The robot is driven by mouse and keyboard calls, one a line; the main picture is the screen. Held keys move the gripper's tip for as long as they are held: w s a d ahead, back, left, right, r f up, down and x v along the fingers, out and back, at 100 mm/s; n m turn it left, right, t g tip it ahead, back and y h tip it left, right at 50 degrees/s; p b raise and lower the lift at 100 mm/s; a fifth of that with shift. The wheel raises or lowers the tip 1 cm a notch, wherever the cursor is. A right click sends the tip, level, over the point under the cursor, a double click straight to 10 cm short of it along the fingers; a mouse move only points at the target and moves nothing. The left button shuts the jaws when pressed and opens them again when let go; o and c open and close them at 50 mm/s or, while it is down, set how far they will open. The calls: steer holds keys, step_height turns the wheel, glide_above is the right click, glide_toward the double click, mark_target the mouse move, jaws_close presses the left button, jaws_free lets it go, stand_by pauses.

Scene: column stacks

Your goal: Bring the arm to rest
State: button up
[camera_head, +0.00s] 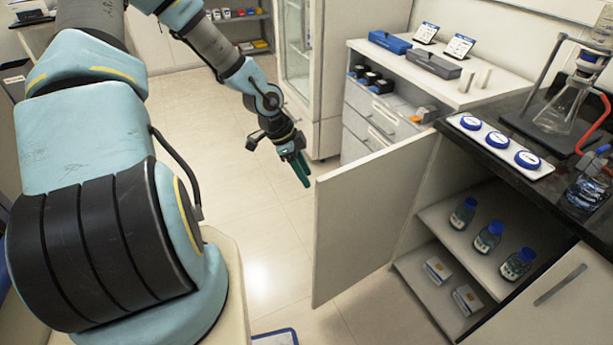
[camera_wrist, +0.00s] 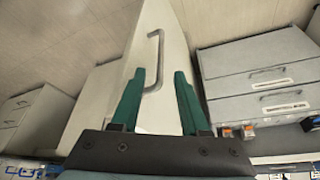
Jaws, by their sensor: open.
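My gripper (camera_head: 301,167) hangs in the air over the floor in the head view, to the left of the open cabinet door (camera_head: 365,215). Its green fingers point down and slightly right. In the wrist view my gripper (camera_wrist: 158,103) shows two green fingers spread apart, with nothing held between them. Behind the fingers is the cabinet door (camera_wrist: 165,40) with its grey handle (camera_wrist: 157,55). I cannot tell the exact gap between the fingertips and the door.
The open cabinet holds several blue-capped bottles (camera_head: 487,237) and small boxes (camera_head: 467,299) on shelves. A white tray with blue lids (camera_head: 499,145) sits on the dark counter (camera_head: 470,150), near a glass flask (camera_head: 567,105). A drawer unit (camera_head: 372,130) stands behind. The floor (camera_head: 240,190) beneath my gripper is clear.

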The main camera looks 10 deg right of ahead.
stand_by(0.3)
steer(key=a+r+n+t+y, duration=0.1)
steer(key=a+r+n+y, duration=0.1)
steer(key=a+r+n, duration=0.35)
steer(key=a+r+n+y, duration=0.2)
steer(key=a+r+n, duration=0.1)
steer(key=a, duration=0.5)
steer(key=s+a+r+n+t, duration=0.1)
steer(key=s+a+r+n, duration=0.2)
steer(key=a+r+n, duration=0.1)
steer(key=s+a+r+n, duration=0.3)
steer(key=r+n, duration=0.4)
steer(key=shift+s+a+r+n+t, duration=0.2)
steer(key=shift+s+a+n+t, duration=0.05)
steer(key=shift+a+n+t, duration=0.15)
